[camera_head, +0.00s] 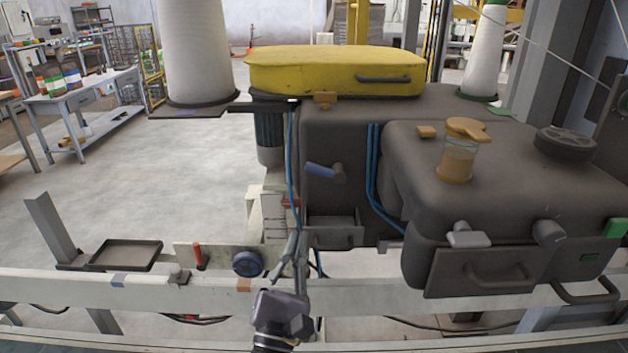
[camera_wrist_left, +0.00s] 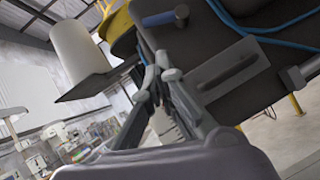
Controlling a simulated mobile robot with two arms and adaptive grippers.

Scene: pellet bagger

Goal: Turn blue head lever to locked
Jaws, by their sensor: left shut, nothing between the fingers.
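The blue head lever (camera_head: 322,170) sits on the front of the dark machine head, its blue handle pointing left from a grey hub and sloping slightly. It also shows near the top of the left wrist view (camera_wrist_left: 158,18). My left gripper (camera_head: 297,238) is below and a little left of the lever, fingers upward, in front of the rail. Its fingers are shut and empty, apart from the lever; in the left wrist view the fingertips (camera_wrist_left: 160,72) are close together beside the small drawer. My right gripper is not in view.
A small dark drawer (camera_head: 335,235) lies under the lever, right of my left gripper. Blue hoses (camera_head: 374,170) run down the machine. A white rail (camera_head: 150,292) crosses the front, with a blue knob (camera_head: 247,264) left of the gripper. A yellow cover (camera_head: 330,72) is above.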

